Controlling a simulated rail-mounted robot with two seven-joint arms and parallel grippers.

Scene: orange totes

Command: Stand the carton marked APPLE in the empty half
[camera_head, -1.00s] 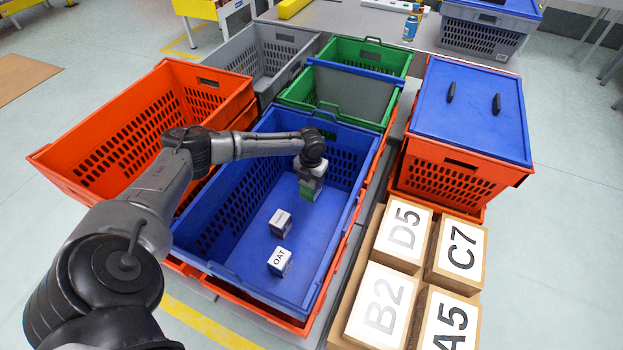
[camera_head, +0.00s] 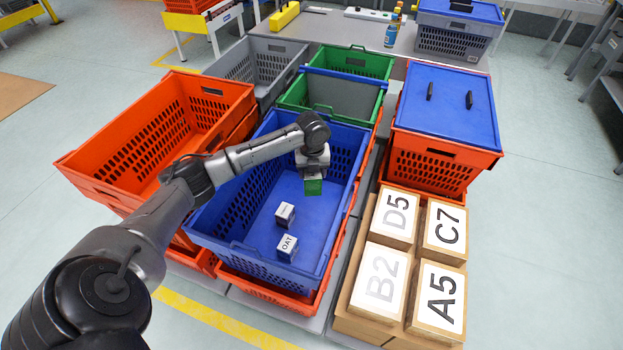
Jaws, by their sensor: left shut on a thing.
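My left gripper (camera_head: 312,168) is inside the far right part of the blue tote (camera_head: 250,262), shut on a green carton (camera_head: 313,187). No lettering on that carton is readable, so I cannot tell whether it says APPLE. Two small cartons stand on the blue floor nearer me: one marked OAT (camera_head: 287,246) and one with a label too small to read (camera_head: 284,214). Beyond is a green tote (camera_head: 384,92), split across by a grey divider (camera_head: 345,98) with a blue top edge. The floors of its halves are hidden. My right gripper is not in view.
An open orange tote (camera_head: 85,172) stands left, a grey tote (camera_head: 245,62) behind. A blue-lidded orange tote (camera_head: 440,165) stands right, near boxes marked D5, C7, B2, A5 (camera_head: 440,300). A bottle (camera_head: 391,33) stands on the rear table.

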